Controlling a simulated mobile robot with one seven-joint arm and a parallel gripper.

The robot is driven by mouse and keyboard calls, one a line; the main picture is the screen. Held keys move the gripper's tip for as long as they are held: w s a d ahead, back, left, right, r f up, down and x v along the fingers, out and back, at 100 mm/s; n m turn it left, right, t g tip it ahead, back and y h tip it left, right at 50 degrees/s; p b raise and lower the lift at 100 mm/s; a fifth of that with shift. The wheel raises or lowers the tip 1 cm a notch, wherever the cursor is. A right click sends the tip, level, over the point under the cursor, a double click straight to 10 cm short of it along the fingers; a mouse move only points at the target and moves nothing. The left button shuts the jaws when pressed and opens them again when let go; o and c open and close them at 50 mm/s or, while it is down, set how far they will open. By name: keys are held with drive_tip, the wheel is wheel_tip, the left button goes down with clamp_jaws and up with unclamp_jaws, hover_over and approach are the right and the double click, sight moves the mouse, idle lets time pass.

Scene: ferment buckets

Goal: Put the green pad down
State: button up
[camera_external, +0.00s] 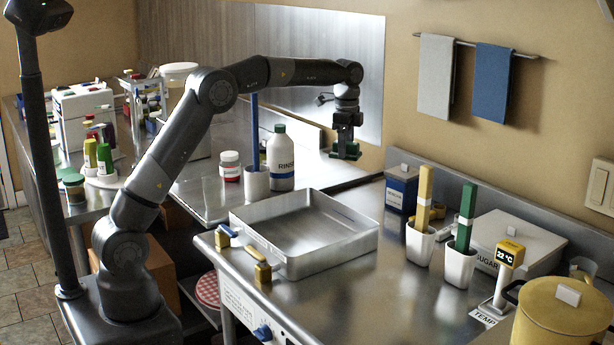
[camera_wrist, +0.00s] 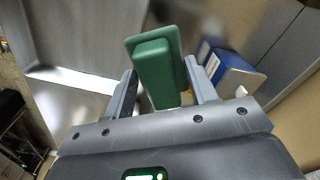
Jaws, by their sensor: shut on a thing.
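The green pad (camera_wrist: 156,68) is between the two fingers of my gripper (camera_wrist: 160,85) in the wrist view, with a wider flat part at its far side. My gripper (camera_external: 345,142) is shut on it. In the external view the green pad (camera_external: 345,151) hangs below my gripper, above the back of the steel counter near the wall. It looks apart from the surface, though its exact height is hard to judge.
A steel tray (camera_external: 310,255) sits on the front counter. A RINSE bottle (camera_external: 280,160) and a white cup with a blue stick (camera_external: 256,184) stand left of my gripper. A blue box (camera_external: 401,190) stands to the right. Bare counter (camera_external: 365,285) lies right of the tray.

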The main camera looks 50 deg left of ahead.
drive_tip(key=s+d+f+m, duration=0.1)
drive_tip(key=s+d+f, duration=0.1)
drive_tip(key=d, duration=0.7)
drive_tip(key=s+d+f+m, duration=0.1)
drive_tip(key=d+f, duration=0.2)
drive_tip(key=d, duration=0.5)
drive_tip(key=s+d+f+m, duration=0.1)
drive_tip(key=s+d, duration=0.7)
drive_tip(key=d, duration=0.4)
drive_tip(key=s+d+f+m, duration=0.1)
drive_tip(key=s+d+m, duration=0.1)
drive_tip(key=s+d, duration=0.75)
drive_tip(key=s+d+f+m, duration=0.15)
drive_tip(key=s+d, duration=0.45)
drive_tip(key=d, duration=0.9)
hover_over(427, 311)
wheel_tip(427, 311, down, 7)
drive_tip(key=shift+s+r, duration=0.1)
drive_tip(key=shift+f, duration=1.9)
drive_tip(key=shift+f, duration=0.15)
drive_tip(key=o, duration=1)
drive_tip(key=shift+c, duration=0.2)
drive_tip(key=shift+d, duration=0.1)
